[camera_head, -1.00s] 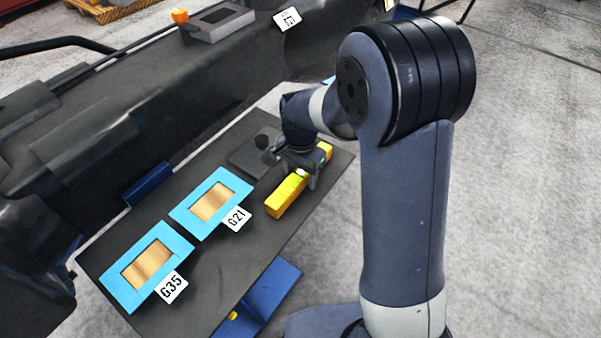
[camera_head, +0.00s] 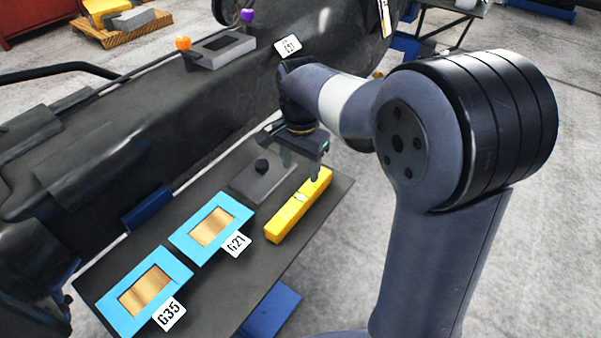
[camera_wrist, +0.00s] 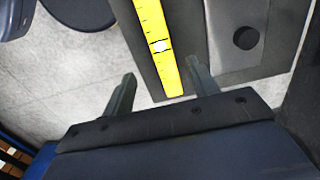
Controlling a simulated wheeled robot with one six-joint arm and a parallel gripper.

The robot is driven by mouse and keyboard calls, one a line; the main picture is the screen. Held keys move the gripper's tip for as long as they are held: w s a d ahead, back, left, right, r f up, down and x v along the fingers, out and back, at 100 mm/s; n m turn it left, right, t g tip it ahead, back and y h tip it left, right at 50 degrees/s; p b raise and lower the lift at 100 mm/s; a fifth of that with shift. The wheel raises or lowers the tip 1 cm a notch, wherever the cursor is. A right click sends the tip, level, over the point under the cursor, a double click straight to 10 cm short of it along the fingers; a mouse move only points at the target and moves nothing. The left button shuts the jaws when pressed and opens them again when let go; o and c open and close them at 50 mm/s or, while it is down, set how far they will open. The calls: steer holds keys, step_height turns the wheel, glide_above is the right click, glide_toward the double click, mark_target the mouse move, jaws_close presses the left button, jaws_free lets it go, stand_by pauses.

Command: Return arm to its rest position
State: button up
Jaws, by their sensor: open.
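My gripper (camera_head: 299,165) is open and empty, raised above the far right end of the dark table (camera_head: 240,270). In the wrist view its two fingers (camera_wrist: 160,90) stand wide apart, with the end of a yellow spirit level (camera_wrist: 155,45) showing beyond and between them. In the head view the yellow level (camera_head: 300,207) lies on the table, below and apart from the gripper. Part of my forearm and gripper body hides what is directly behind it.
Two blue frames with brass-coloured centres (camera_head: 241,206) (camera_head: 182,274) lie on the table, labelled G21 and G35. A grey plate with a black knob (camera_head: 265,185) lies beside the level. A large dark casting (camera_head: 150,130) runs behind, carrying a grey frame (camera_head: 222,50).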

mark_target(301, 198)
stand_by(0.3)
step_height(301, 198, down, 12)
steer(key=shift+f, duration=0.25)
step_height(301, 198, up, 3)
steer(key=shift+f, duration=0.2)
steer(key=shift+r, duration=0.6)
steer(key=shift+f, duration=0.1)
